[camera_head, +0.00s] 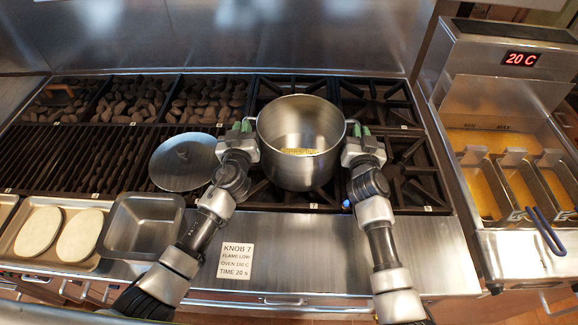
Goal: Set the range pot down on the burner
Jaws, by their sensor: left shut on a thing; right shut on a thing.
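The range pot (300,165) is a steel pot with two side handles, in the middle of the head view over the black burner grates (400,160). Some yellow food shows inside it. My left gripper (244,130) is shut on the pot's left handle. My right gripper (361,134) is shut on its right handle. The pot is upright. Its bottom hides the grate beneath, and I cannot tell whether it touches the grate or hangs just above it.
A round steel lid (184,162) lies on the char grill left of my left gripper. An empty steel pan (142,226) and a tray with two pale discs (36,229) are at the front left. A sign (235,261) lies on the front ledge. A fryer (500,150) with baskets stands at right.

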